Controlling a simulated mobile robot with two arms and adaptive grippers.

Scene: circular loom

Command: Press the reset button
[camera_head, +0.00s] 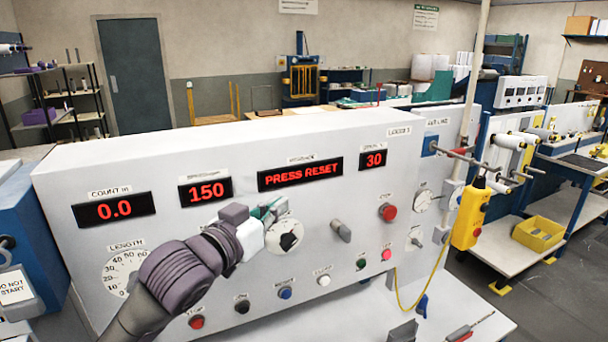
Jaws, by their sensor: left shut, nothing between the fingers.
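The white control panel (230,160) fills the middle of the view, and a red display (300,174) on it reads "PRESS RESET". Along its lower edge runs a row of buttons: red (197,321), black (242,306), blue (285,292), white (323,280), green (361,264) and pink-red (386,254). A larger red button (389,212) sits higher up. The small labels are too blurred to tell which button is reset. My left gripper (272,208) is shut and empty, in front of a dial (287,237) and above the button row. Contact cannot be told. My right gripper is out of view.
A grey lever (341,231) sticks out right of the dial. A yellow pendant box (470,213) hangs at the panel's right end. Tools lie on the white ledge (450,310) below. The left arm covers part of the length dial (124,268).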

